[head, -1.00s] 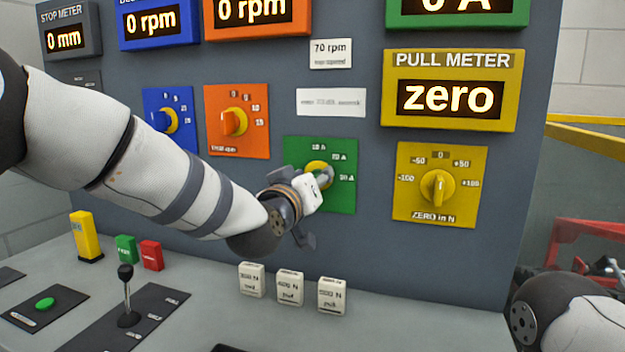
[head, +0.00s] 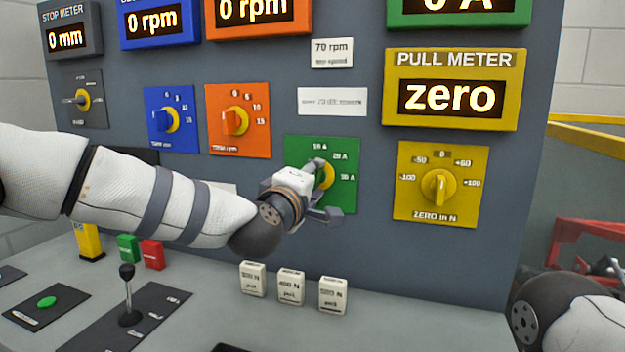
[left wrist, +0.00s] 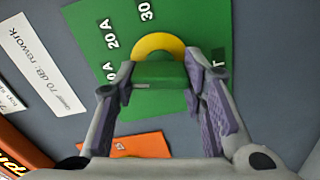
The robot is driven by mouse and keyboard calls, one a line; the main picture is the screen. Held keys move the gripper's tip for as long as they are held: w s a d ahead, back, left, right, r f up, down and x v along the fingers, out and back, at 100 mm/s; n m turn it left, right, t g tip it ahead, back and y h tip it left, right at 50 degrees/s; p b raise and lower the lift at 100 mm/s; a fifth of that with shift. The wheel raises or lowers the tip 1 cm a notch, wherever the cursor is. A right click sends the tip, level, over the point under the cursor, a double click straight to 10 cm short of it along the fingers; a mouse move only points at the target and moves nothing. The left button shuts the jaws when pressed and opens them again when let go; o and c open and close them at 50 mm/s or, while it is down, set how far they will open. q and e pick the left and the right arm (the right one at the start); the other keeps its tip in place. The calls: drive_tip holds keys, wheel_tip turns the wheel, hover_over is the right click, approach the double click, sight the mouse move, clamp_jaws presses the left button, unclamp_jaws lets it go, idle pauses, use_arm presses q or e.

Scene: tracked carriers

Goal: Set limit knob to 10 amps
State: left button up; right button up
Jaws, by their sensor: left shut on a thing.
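The limit knob is a green bar (left wrist: 160,75) on a yellow disc (left wrist: 158,45), on a green plate (head: 343,150) marked 10 A, 20 A and 30 A. My left gripper (head: 322,190) is shut on the bar, with one finger at each end in the left wrist view (left wrist: 160,82). There the bar lies across the picture, its left end toward the partly hidden label beside 20 A. In the head view the gripper hides most of the knob. My right gripper is out of view.
An orange knob (head: 236,121) and a blue knob (head: 166,119) are left of the green plate, a yellow knob (head: 440,188) right. The green meter (head: 460,21) reads 0 A, partly cut off. White blocks (head: 291,287) and a lever (head: 127,295) stand on the desk below.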

use_arm(q)
drive_tip(key=shift+n, duration=1.2)
drive_tip(key=o, duration=1.2)
drive_tip(key=shift+c, duration=0.2)
drive_tip(key=v, duration=1.2)
